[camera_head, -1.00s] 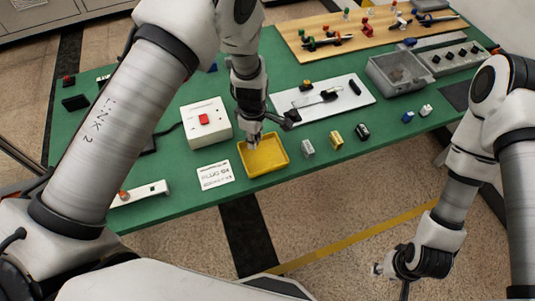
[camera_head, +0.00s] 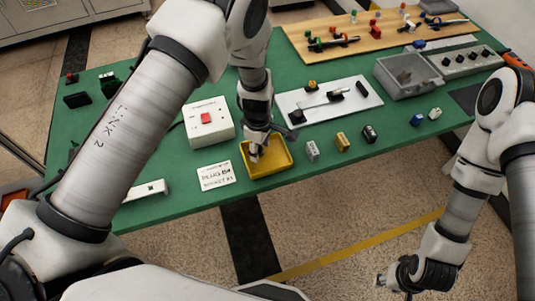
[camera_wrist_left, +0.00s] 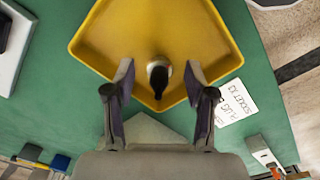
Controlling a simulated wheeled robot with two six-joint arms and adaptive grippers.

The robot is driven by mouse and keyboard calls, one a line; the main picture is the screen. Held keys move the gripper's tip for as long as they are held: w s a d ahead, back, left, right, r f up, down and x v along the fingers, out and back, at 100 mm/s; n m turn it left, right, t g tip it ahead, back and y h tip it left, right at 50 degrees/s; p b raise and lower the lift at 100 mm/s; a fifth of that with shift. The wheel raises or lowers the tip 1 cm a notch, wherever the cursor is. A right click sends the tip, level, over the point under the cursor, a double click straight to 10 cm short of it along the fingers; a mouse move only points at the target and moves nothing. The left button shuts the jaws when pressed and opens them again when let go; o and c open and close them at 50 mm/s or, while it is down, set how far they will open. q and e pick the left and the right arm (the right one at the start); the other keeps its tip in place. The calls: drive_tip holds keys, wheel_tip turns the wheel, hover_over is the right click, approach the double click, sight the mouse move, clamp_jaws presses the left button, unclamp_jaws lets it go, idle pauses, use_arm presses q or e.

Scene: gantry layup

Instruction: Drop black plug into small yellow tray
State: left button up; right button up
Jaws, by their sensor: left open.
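The small yellow tray (camera_head: 283,165) lies on the green table near its front edge; it fills the upper middle of the left wrist view (camera_wrist_left: 215,32). My left gripper (camera_head: 256,155) points down over the tray. In the left wrist view its two fingers (camera_wrist_left: 158,92) are apart. A small black plug with a pale part (camera_wrist_left: 159,76) shows between and just beyond the fingertips, against the tray. No finger visibly touches it; whether it rests on the tray floor I cannot tell. My right gripper (camera_head: 384,280) hangs low, away from the table; its fingers are too small to read.
A white box with a red button (camera_head: 208,119) and a printed card (camera_head: 215,176) lie left of the tray. Several small plugs, including a grey one (camera_head: 312,151) and a brass one (camera_head: 342,141), stand to the right. A white board (camera_head: 328,100) and a grey bin (camera_head: 407,76) are behind.

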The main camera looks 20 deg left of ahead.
use_arm(q)
wheel_tip(320, 180, up, 12)
idle(0.3)
drive_tip(key=shift+f, duration=0.1)
idle(0.3)
